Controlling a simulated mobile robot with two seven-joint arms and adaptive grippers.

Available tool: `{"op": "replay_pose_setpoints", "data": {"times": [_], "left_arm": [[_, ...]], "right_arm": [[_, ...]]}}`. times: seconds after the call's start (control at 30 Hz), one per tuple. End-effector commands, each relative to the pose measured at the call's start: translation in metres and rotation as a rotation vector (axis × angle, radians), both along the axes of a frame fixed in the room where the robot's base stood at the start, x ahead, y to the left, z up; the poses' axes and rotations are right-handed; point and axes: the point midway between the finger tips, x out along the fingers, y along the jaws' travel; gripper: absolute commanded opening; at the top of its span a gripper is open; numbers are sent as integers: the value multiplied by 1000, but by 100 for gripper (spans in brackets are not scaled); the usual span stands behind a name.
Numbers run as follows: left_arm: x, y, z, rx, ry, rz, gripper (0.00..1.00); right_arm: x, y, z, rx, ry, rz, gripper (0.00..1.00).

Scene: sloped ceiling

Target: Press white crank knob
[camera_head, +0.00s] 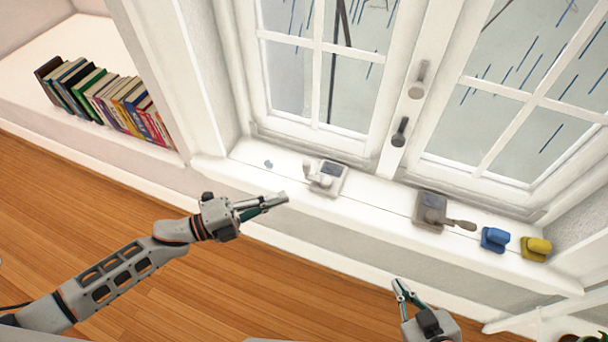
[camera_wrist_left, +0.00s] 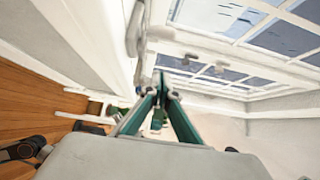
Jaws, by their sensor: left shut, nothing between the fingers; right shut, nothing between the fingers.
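The white crank (camera_head: 328,178) sits on the white window sill below the left window pane, with its pale knob (camera_head: 311,168) on the left side. A whitish rounded part that looks like the crank (camera_wrist_left: 136,32) shows at the top of the left wrist view, close beyond the fingertips. My left gripper (camera_head: 284,198) is shut and empty, in front of the sill, left of and nearer than the crank, apart from it in the head view. My right gripper (camera_head: 402,288) is shut and empty, low in the head view, in front of the sill.
A grey crank (camera_head: 431,208), a blue knob piece (camera_head: 494,239) and a yellow one (camera_head: 536,248) stand further right on the sill (camera_head: 375,207). Window handles (camera_head: 400,131) rise behind. Books (camera_head: 105,98) stand on the left ledge. The sill between the two cranks is clear.

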Motion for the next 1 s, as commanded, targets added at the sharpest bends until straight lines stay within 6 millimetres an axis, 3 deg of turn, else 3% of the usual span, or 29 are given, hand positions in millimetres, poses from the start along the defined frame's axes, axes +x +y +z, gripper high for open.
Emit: {"op": "replay_pose_setpoints", "data": {"times": [0.43, 0.97, 1.0], "left_arm": [[4, -7, 0, -1, 0, 0, 0], [46, -92, 1, -3, 2, -2, 0], [52, -84, -2, 2, 3, 3, 0]], "right_arm": [[0, 0, -1, -1, 2, 0, 0], [-1, 1, -2, 3, 2, 1, 0], [-2, 2, -3, 4, 5, 2, 0]]}}
